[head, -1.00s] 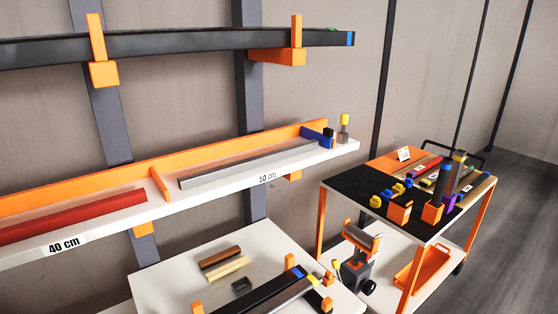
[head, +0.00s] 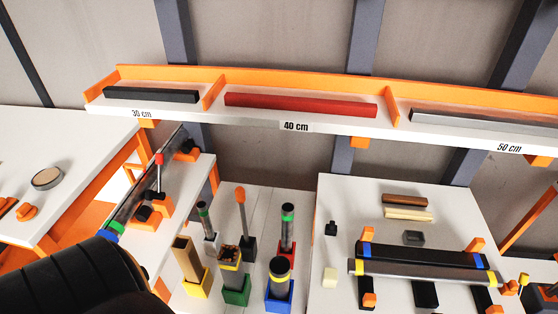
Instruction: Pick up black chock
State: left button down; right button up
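A small dark grey to black block (head: 413,238) lies on the white table (head: 340,190) at the right in the head view, below the brown and cream bars. It looks like a chock. Another small black piece (head: 331,229) stands farther left on that table; its shape is too small to tell. I cannot tell for sure which of them is the black chock. Neither of my grippers shows. A black ribbed part of my own arm fills the lower left corner, with no fingertips visible. Nothing of mine touches either black piece.
A long dark bar with blue ends (head: 425,258) and a grey bar (head: 430,274) lie in front of the block, near orange holders. Brown (head: 405,200) and cream (head: 408,214) bars lie behind. Colored stands with upright tubes (head: 288,228) are left. A labelled shelf (head: 240,120) runs above.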

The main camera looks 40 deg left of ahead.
aim_at(331, 229)
jog(key=u, duration=0.7)
jog(key=k+l, duration=0.15)
